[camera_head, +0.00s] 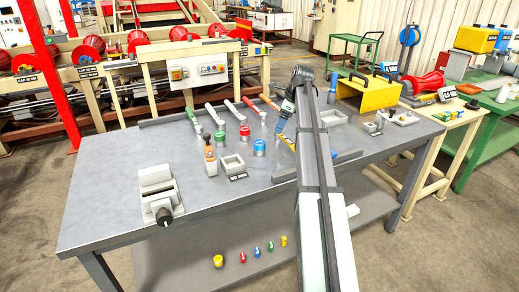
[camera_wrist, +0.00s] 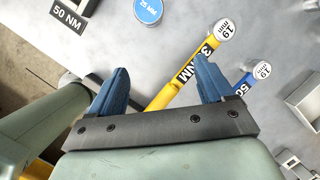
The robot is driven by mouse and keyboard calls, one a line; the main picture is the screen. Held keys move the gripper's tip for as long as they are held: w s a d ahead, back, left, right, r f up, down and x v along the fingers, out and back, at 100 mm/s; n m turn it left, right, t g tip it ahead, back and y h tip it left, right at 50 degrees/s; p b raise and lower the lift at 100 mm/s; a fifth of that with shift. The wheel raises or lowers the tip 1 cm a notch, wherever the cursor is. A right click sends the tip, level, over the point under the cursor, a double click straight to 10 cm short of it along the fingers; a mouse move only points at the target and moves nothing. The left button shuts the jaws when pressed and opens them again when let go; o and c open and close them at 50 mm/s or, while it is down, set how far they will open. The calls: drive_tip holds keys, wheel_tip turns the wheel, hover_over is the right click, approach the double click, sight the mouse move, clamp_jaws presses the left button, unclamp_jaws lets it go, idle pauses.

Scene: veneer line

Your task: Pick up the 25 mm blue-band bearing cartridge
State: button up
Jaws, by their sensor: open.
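The blue-band bearing cartridge (camera_head: 259,147) stands upright on the grey workbench in the head view. In the wrist view its round blue top, marked 25 MM (camera_wrist: 148,10), shows at the upper edge, partly cut off. My gripper (camera_wrist: 160,78) has two blue fingers spread wide with nothing held between them. The cartridge lies beyond the fingertips, apart from them. In the head view my gripper (camera_head: 283,118) is above the bench, to the right of the cartridge and farther back. A yellow-handled tool (camera_wrist: 188,75) lies below, seen between the fingers.
A red cartridge (camera_head: 244,133) and a green cartridge (camera_head: 220,137) stand close to the blue one. Several coloured-handled tools lie behind them. A grey fixture (camera_head: 158,190) stands at the bench's left.

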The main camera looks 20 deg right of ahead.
sight(259, 142)
drive_tip(key=shift+m+y, duration=0.3)
drive_tip(key=shift+y, duration=0.3)
drive_tip(key=w+a+f, duration=0.1)
drive_tip(key=f, duration=0.1)
drive_tip(key=w+a+f, duration=0.3)
drive_tip(key=a+f, duration=0.1)
drive_tip(key=shift+w+a+f, duration=0.15)
drive_tip(key=shift+a+f, duration=0.05)
drive_tip(key=shift+f, duration=0.1)
drive_tip(key=shift+w+x, duration=0.1)
drive_tip(key=shift+x, duration=1.2)
drive_tip(key=shift+w+x, duration=0.15)
drive_tip(key=shift+x, duration=1.15)
drive_tip(key=shift+r, duration=0.15)
drive_tip(key=c, duration=1.5)
